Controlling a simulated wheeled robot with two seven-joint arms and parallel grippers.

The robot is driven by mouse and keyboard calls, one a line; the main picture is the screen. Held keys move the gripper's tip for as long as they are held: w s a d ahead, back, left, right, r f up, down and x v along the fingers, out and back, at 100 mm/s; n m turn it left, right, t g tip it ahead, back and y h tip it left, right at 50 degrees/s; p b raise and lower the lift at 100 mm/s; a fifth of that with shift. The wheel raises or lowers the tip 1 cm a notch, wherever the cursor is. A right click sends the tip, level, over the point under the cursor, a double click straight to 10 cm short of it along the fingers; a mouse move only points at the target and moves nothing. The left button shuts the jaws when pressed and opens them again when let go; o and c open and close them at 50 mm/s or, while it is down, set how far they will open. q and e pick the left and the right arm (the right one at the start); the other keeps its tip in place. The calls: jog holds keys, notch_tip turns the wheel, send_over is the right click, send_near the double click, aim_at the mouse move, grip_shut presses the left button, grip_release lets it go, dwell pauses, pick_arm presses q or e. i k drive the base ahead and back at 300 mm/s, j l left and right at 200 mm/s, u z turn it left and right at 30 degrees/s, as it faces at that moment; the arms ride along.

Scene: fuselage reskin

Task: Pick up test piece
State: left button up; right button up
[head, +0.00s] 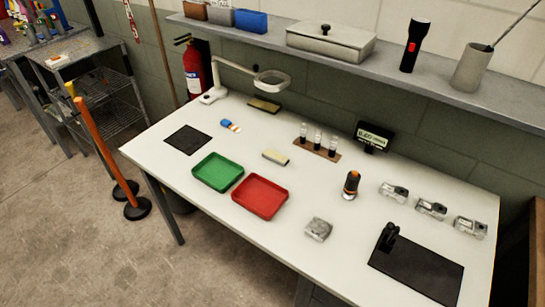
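No label marks which thing is the test piece. A small grey, rough metallic block (318,229) lies alone near the front edge of the white table, right of the red tray. Three silver metal pieces with dark details, the left one (393,191), the middle one (431,208) and the right one (470,227), stand in a row at the table's right side. Neither of my grippers is in the head view.
The white table (265,225) also bears a green tray (218,172), a red tray (260,196), a vial rack (317,149), an orange-black device (351,185), a magnifier lamp (271,80) and a dark right mat (420,272) with a black upright tool (389,237). A shelf (380,68) runs above.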

aim_at(271, 155)
jog(key=i+j, duration=0.1)
jog(key=j, duration=0.4)
jog(key=i+j, duration=0.1)
jog(key=j, duration=0.4)
jog(key=i+j+z, duration=0.1)
jog(key=j, duration=0.4)
jog(key=z, duration=1.5)
